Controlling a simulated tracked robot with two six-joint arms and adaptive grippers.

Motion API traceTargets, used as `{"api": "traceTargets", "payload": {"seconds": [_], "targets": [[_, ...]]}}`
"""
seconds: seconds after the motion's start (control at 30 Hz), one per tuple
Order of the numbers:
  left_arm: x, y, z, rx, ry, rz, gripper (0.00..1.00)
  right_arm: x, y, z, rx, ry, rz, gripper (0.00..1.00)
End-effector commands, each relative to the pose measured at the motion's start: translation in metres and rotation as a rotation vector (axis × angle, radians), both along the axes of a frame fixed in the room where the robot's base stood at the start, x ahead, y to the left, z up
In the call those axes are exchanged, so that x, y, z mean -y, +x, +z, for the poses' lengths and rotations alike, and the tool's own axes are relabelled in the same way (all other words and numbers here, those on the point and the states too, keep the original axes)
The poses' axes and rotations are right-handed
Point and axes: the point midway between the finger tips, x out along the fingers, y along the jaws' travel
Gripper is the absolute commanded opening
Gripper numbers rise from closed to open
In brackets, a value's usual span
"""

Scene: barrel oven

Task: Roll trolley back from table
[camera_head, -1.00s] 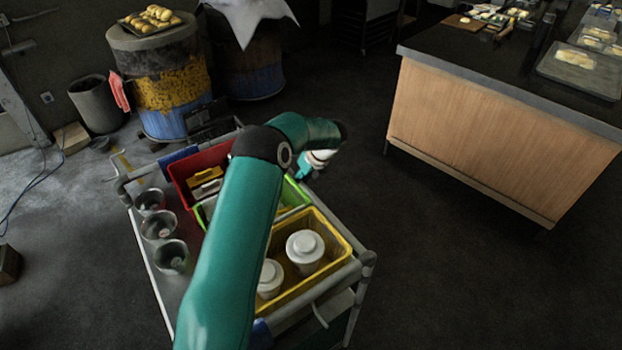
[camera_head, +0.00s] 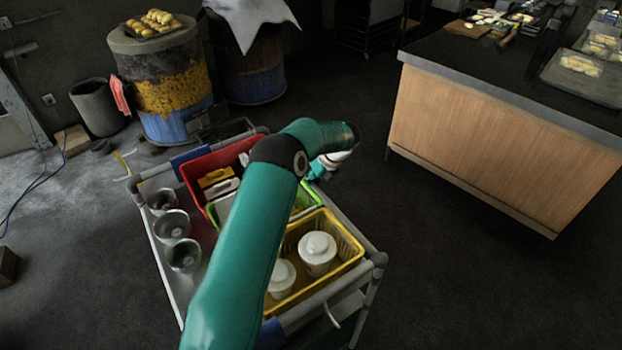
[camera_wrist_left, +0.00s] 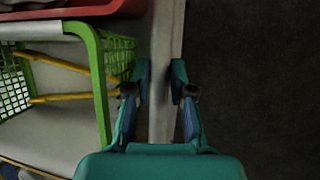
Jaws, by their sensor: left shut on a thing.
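The trolley (camera_head: 371,252) is a grey-framed cart with a tray top, standing at the lower middle of the head view. My left gripper (camera_head: 318,172) is at its far right side, partly hidden behind my own teal arm. In the left wrist view, the gripper (camera_wrist_left: 161,80) has one finger on each side of the trolley's pale side rail (camera_wrist_left: 164,115) and is shut on it. The table (camera_head: 480,140) has wood panels and a dark top. It stands at the right, with dark floor between it and the trolley. My right gripper is not in view.
The trolley carries a red bin (camera_head: 192,174), a green bin (camera_wrist_left: 101,80), a yellow bin (camera_head: 350,250) with white containers, and metal bowls (camera_head: 172,226). Barrels (camera_head: 168,80) and a grey bucket (camera_head: 100,108) stand behind. Floor left of the trolley is mostly clear.

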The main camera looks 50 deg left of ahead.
Motion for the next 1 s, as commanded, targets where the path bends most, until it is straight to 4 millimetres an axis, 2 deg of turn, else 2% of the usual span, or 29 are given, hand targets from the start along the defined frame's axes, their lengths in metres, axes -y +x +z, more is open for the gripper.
{"api": "traceTargets", "payload": {"seconds": [0.03, 0.17, 0.57, 0.77, 1.0], "targets": [[-0.003, 0.000, 0.001, 0.000, 0.007, -0.001, 0.26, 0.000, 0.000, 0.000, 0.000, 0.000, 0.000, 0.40], [-0.001, 0.002, 0.001, 0.001, 0.006, -0.004, 0.47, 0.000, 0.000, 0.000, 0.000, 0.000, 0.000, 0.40], [0.004, 0.004, 0.005, 0.003, 0.003, -0.008, 0.47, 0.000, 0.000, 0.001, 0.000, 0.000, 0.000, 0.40], [0.014, 0.008, 0.029, 0.005, 0.004, -0.009, 0.47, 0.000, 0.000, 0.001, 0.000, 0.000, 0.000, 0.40], [0.035, 0.014, 0.073, 0.005, 0.004, -0.009, 0.47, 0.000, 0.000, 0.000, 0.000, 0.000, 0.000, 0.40]]}}
